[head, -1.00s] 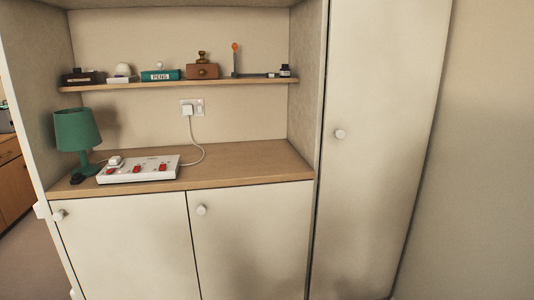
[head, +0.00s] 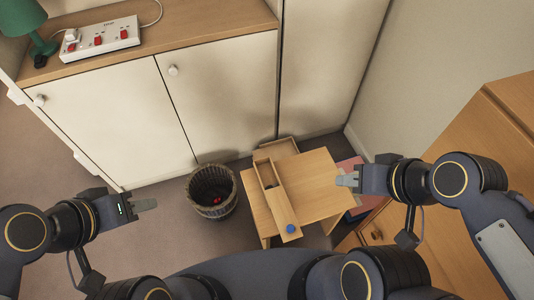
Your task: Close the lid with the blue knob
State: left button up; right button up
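A long narrow wooden box (head: 257,163) lies on a small wooden table (head: 318,178). Its sliding lid (head: 283,212) carries a blue knob (head: 290,229) near the table's front edge. The far part of the box is uncovered, with something dark inside that is too small to make out. My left gripper (head: 146,205) is well to the left of the table, over the floor, and appears empty. My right gripper (head: 346,180) is over the table's right side, apart from the box and knob. The finger gaps are too small to judge.
Cream cupboards (head: 220,100) stand behind. A wooden bureau (head: 450,150) is on the right, with a reddish item (head: 352,168) low beside the table.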

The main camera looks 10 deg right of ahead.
aim_at(286, 221)
jog(key=k+l+z, duration=0.15)
jog(key=k+l, duration=0.3)
jog(key=j+z, duration=0.65)
